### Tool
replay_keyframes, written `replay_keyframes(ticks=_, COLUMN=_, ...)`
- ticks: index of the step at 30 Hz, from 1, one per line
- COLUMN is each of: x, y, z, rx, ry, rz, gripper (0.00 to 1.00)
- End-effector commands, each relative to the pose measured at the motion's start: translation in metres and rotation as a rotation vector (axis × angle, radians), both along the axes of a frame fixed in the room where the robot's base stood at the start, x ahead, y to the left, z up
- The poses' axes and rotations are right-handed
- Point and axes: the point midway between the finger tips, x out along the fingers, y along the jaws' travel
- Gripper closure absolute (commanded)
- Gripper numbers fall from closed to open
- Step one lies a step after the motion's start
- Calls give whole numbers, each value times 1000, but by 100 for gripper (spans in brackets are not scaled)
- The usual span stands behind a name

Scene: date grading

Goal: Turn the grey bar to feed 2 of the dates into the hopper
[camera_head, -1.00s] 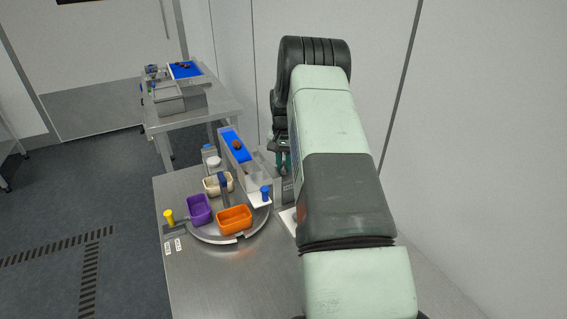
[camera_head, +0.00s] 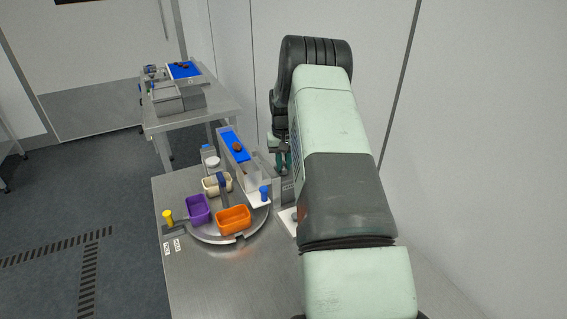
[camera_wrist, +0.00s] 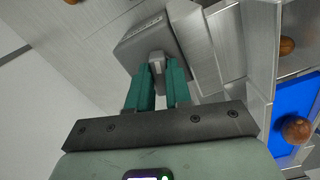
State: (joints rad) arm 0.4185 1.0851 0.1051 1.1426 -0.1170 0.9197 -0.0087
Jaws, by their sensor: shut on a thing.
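In the wrist view my gripper (camera_wrist: 158,88) has its two teal fingers closed on the small grey bar (camera_wrist: 156,62), which sits on a grey block. In the head view my gripper (camera_head: 283,158) is mostly hidden behind my arm, on the right side of the feeder. A brown date (camera_wrist: 297,130) lies on the blue belt (camera_wrist: 290,93); this date also shows in the head view (camera_head: 238,147). A second date (camera_wrist: 287,45) lies past the belt's end on a paler surface. I cannot clearly tell the hopper apart from the clear-walled feeder section (camera_head: 256,172).
A round turntable (camera_head: 214,238) carries a purple tray (camera_head: 197,209), an orange tray (camera_head: 233,219) and a cream tray (camera_head: 211,188). A blue peg (camera_head: 264,193) and a yellow knob (camera_head: 168,216) stand nearby. The front of the bench is clear. Another table (camera_head: 215,112) stands behind.

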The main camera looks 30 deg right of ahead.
Motion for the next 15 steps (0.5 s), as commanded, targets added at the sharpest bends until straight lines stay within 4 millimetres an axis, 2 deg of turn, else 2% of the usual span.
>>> replay_keyframes(ticks=3, x=0, y=0, z=1, rx=-1, ry=-1, rz=-1, gripper=100)
replay_keyframes(ticks=4, x=0, y=0, z=1, rx=-1, ry=-1, rz=-1, gripper=78)
replay_keyframes(ticks=8, x=0, y=0, z=1, rx=0, ry=-1, rz=-1, gripper=58)
replay_keyframes(ticks=9, x=0, y=0, z=1, rx=0, ry=-1, rz=-2, gripper=55)
replay_keyframes(ticks=15, x=0, y=0, z=0, rx=1, ry=0, rz=-2, gripper=55)
